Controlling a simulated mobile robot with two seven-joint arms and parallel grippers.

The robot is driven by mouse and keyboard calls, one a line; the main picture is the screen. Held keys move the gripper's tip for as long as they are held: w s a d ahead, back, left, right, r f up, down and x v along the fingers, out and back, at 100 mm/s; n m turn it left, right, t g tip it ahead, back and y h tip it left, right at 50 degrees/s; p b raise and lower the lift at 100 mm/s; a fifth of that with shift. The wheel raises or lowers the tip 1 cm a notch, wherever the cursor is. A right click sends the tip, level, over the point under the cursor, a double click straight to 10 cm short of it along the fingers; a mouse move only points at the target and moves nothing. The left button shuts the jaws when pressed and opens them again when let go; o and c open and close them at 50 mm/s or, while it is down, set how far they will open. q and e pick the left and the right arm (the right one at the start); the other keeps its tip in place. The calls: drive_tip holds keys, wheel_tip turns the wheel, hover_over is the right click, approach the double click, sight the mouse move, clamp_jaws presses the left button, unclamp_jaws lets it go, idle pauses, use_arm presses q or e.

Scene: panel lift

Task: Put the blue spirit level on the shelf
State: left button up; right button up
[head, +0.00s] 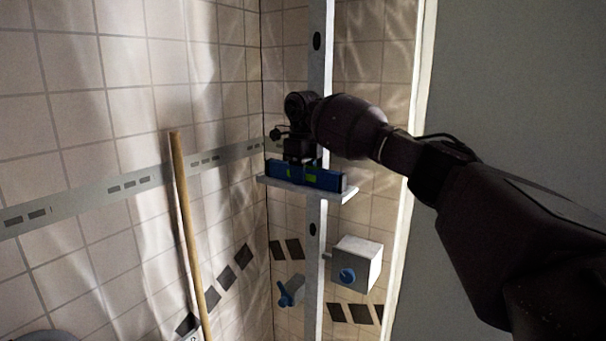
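The blue spirit level (331,180), with green parts near its middle, lies lengthwise along the narrow pale shelf (350,193). It looks level and seems to rest on the shelf, though a tiny gap underneath would not show. My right gripper (301,166) points down at the middle of the level, with its dark fingers at the level's top and front face. The fingers are small and dark, so whether they grip it or stand slightly apart is unclear. My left gripper is out of view.
The shelf sits on a grey upright rail (317,75) by the tiled corner. Below are a white box with a blue knob (362,262) and a blue valve handle (289,293). A wooden pole (187,230) leans at the left wall. A pale panel (500,90) stands right.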

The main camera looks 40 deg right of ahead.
wheel_tip(320, 180, up, 12)
drive_tip(key=a+f+n+y, duration=0.4)
drive_tip(key=a+f+y, duration=0.2)
drive_tip(key=a+f, duration=1.45)
drive_tip(key=s+a+f+g+y, duration=0.2)
drive_tip(key=s+a+f+y, duration=0.3)
drive_tip(key=s+a, duration=0.55)
drive_tip(key=s+a+r+m+y, duration=0.1)
drive_tip(key=s+a+m+y, duration=0.2)
drive_tip(key=s+a+y, duration=0.55)
drive_tip(key=s+d+f+m+t+h, duration=0.2)
drive_tip(key=d+f+m+t+h, duration=0.45)
drive_tip(key=m+t, duration=0.6)
drive_tip(key=s+d+f+m+t+h, duration=0.2)
drive_tip(key=d+f+m+t+h, duration=0.45)
drive_tip(key=m, duration=1.05)
drive_tip(key=s+d+f+m+g+h, duration=0.3)
drive_tip(key=s+d+f+m, duration=0.2)
drive_tip(key=s+f, duration=0.3)
drive_tip(key=s+d+f+m+g+h, duration=0.3)
drive_tip(key=s+d+f+m, duration=0.2)
drive_tip(key=s+f, duration=0.3)
wheel_tip(320, 180, down, 3)
drive_tip(key=shift+s+f+m+h, duration=0.1)
drive_tip(key=shift+s+m+h, duration=0.3)
drive_tip(key=shift+m, duration=0.15)
